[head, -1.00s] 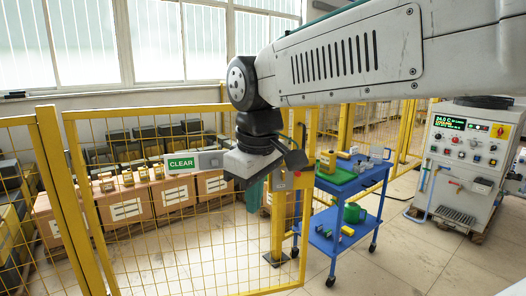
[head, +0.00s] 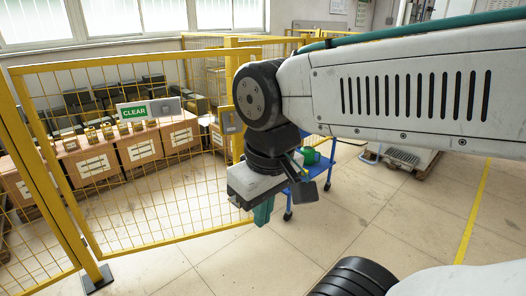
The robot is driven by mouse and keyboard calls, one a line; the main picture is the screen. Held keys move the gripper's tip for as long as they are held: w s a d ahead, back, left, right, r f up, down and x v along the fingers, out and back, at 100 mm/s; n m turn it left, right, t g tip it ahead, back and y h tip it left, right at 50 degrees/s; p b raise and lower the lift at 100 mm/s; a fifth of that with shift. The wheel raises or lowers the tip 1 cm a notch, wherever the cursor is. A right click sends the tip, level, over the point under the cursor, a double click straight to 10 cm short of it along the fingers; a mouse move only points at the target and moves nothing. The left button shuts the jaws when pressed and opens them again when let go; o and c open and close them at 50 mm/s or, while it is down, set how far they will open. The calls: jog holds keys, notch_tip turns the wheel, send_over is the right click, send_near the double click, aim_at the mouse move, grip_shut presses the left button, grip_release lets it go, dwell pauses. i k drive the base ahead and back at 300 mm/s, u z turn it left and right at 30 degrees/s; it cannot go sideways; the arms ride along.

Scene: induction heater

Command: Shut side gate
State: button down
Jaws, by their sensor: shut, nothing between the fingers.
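The side gate is a yellow framed mesh panel (head: 170,241) on the left in the head view, with a green CLEAR sign (head: 133,112) on its mesh. A grey plate (head: 230,121) sits at its right edge. My gripper (head: 263,213) hangs in front of the gate's lower right edge, its teal fingers pointing down, shut and empty. My arm hides part of the right edge and the post behind it. I cannot tell whether the gripper touches the frame, or how wide the gap at the post is.
A yellow post with a dark foot (head: 97,279) stands at the left. Boxes (head: 140,148) with dark equipment lie behind the mesh. A blue cart (head: 310,186) stands behind my gripper, partly hidden. The floor at right is clear up to a yellow line (head: 471,215).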

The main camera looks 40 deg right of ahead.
aim_at(140, 111)
jog(key=z, duration=0.4)
jog(key=i, duration=1.25)
jog(key=u, duration=0.25)
